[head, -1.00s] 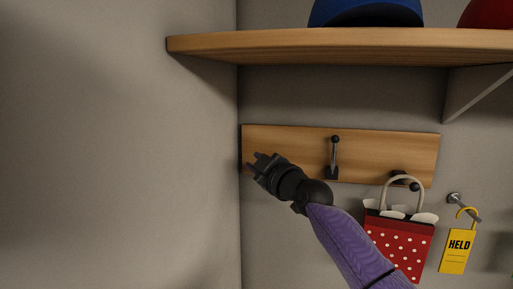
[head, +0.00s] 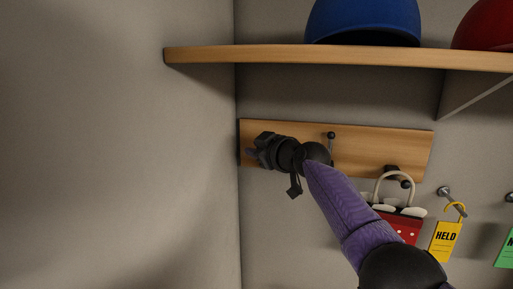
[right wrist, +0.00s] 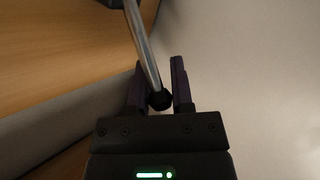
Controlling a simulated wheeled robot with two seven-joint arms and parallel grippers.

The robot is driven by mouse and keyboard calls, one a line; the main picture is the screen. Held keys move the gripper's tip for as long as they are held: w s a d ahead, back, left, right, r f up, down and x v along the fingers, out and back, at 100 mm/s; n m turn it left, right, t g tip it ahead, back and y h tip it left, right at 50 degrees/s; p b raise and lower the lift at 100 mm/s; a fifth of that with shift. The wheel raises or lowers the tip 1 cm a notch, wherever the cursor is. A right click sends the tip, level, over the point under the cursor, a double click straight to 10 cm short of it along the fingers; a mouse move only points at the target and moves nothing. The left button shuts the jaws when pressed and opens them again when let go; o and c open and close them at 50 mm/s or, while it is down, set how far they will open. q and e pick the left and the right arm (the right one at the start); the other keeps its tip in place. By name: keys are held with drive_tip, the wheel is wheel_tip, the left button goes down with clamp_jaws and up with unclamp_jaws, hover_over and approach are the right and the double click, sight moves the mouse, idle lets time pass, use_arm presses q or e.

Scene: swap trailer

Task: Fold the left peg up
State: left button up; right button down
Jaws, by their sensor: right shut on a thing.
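The wooden peg board (head: 375,145) is on the back wall beside the corner. My right gripper (head: 252,153) is at the board's left end and covers the left peg in the head view. In the right wrist view the left peg (right wrist: 144,45) is a metal rod with a dark ball tip. It runs between the two purple fingers of my right gripper (right wrist: 157,65), which is shut on it close to the ball. The middle peg (head: 331,146) stands upright. The right peg (head: 405,184) sticks out with a red dotted bag (head: 399,227) hanging by its handle. My left gripper is not in view.
A wooden shelf (head: 330,57) above the board holds a blue helmet (head: 365,22) and a red helmet (head: 487,28). A yellow HELD tag (head: 446,238) hangs from a wall hook (head: 445,192). A green tag (head: 506,250) is at the right edge. The left side wall is bare.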

drive_tip(key=shift+c, duration=2.4)
unclamp_jaws()
drive_tip(key=shift+s+d+r+b, duration=0.1)
drive_tip(key=shift+s+d+b, duration=0.2)
drive_tip(key=shift+s+b, duration=0.15)
drive_tip(key=b+v, duration=0.3)
drive_tip(key=v, duration=0.5)
drive_tip(key=shift+s+b, duration=0.35)
